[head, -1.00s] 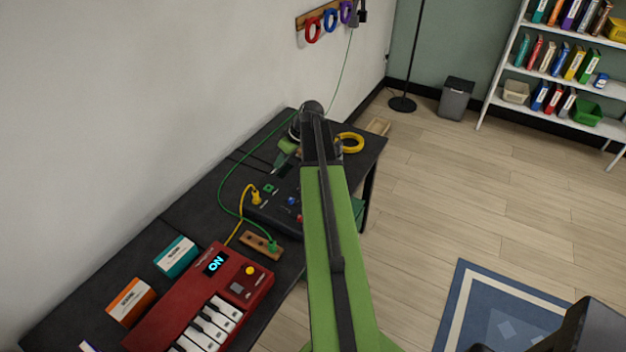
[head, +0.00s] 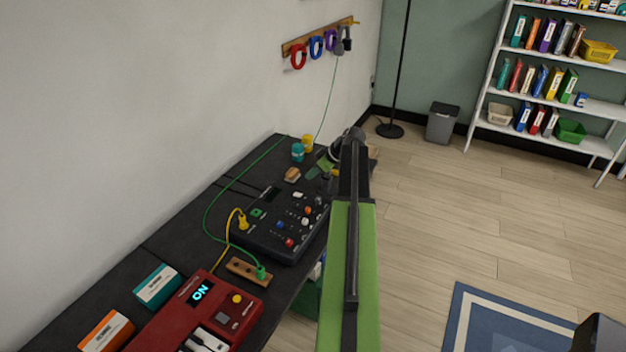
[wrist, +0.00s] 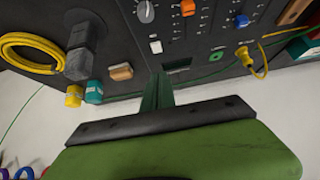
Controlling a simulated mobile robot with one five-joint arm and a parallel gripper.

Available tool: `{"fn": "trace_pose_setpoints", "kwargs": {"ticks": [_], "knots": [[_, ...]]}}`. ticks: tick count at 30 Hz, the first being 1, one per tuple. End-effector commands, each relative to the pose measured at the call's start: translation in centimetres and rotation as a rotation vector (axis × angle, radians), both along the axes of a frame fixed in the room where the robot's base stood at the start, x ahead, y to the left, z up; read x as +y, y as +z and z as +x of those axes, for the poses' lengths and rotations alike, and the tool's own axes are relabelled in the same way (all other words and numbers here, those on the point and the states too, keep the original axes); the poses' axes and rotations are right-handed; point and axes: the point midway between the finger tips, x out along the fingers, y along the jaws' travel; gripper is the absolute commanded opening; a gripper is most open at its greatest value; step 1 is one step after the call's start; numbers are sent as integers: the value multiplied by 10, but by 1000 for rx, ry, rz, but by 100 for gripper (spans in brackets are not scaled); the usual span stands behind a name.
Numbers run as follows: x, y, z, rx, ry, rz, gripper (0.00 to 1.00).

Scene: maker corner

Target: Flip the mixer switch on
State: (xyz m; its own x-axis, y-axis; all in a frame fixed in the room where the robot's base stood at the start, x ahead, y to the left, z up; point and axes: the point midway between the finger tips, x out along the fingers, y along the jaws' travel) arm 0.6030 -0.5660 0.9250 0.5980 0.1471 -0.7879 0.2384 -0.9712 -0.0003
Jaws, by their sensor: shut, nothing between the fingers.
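The mixer (head: 275,238) is a black panel on the dark bench, with coloured knobs and sliders; it also shows in the wrist view (wrist: 215,30). A small white switch (wrist: 155,47) sits near its edge, beside a dark display (wrist: 178,64). The same switch appears in the head view (head: 298,195). My gripper (wrist: 157,90) is shut and empty. Its green fingertips point at the mixer edge near the switch and display; I cannot tell whether they touch. In the head view, the gripper (head: 312,173) is beyond the mixer's far end, and my arm covers part of the bench.
A wooden block (head: 292,175), teal jar (head: 298,152) and yellow jar (head: 308,143) stand behind the mixer. A yellow plug (head: 242,223) and green cable (head: 207,215) lie left. A red keyboard (head: 190,315) with a lit display is nearer. A yellow coil (wrist: 30,52) lies beyond.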

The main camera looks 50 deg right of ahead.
Motion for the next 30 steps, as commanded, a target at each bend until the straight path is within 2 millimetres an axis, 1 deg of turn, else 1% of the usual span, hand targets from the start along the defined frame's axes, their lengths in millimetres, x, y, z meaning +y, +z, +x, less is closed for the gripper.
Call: {"fn": "trace_pose_setpoints", "kwargs": {"ticks": [1,9,12,13,17,26,28,30], "knots": [[1,-17,7,0,2,0,0],[10,-65,43,0,3,0,0],[10,-85,39,0,1,-1,0],[10,-88,38,0,1,-1,0],[10,-96,37,0,1,0,0],[10,-94,37,0,2,0,0],[13,-96,39,-5,6,1,0],[22,-101,45,-23,19,6,0]]}}
